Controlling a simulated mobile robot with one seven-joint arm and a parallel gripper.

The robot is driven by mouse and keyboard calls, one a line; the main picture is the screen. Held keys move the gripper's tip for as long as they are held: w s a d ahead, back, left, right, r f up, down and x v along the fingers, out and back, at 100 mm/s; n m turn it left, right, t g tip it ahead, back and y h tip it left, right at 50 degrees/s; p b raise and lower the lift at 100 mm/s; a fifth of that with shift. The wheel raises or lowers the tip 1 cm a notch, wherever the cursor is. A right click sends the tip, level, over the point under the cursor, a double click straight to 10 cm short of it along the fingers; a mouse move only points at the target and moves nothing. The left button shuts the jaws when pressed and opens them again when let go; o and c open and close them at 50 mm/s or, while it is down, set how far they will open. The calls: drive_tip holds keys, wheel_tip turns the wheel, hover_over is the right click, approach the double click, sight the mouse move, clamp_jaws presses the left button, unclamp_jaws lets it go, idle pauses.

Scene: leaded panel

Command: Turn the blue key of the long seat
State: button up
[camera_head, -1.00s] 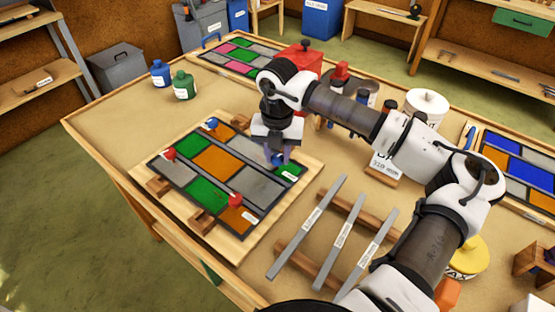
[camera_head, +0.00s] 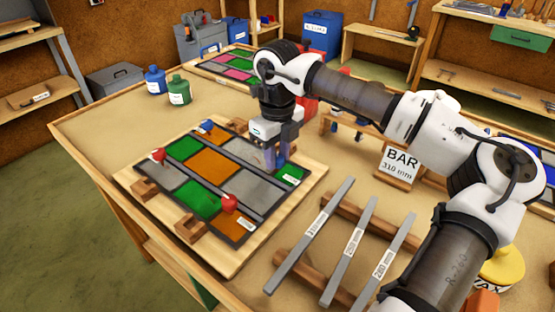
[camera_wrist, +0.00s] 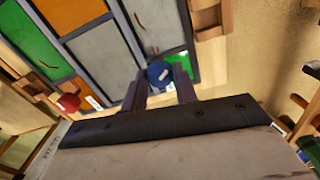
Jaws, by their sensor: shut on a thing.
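The leaded panel (camera_head: 214,165) lies on a pale wooden board (camera_head: 290,204), with green, orange and grey panes and dark strips. My gripper (camera_head: 276,162) points down at its right corner, shut on a blue key. In the wrist view the round head of this blue key (camera_wrist: 160,73) sits between my two fingers (camera_wrist: 160,93), beside a green pane. Another blue key (camera_head: 206,126) stands at the panel's far edge. Red keys stand at the left corner (camera_head: 158,155) and near side (camera_head: 229,203). I cannot tell how far the held key is turned.
Three labelled grey bars (camera_head: 345,250) lie on wooden rests to the right of the board. A sign (camera_head: 398,164) reads "BAR 310 mm". Blue (camera_head: 155,80) and green (camera_head: 178,90) bottles stand at the back left. The table left of the board is clear.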

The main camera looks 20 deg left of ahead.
sight(277, 157)
drive_tip(key=n+b, duration=0.1)
drive_tip(key=n, duration=0.3)
drive_tip(key=shift+n, duration=0.3)
drive_tip(key=n+b, duration=0.1)
drive_tip(key=n, duration=0.3)
drive_tip(key=shift+r+n, duration=0.1)
drive_tip(key=shift+n, duration=0.2)
drive_tip(key=o, duration=1)
drive_tip(key=shift+c, duration=0.2)
wheel_tip(277, 157, up, 14)
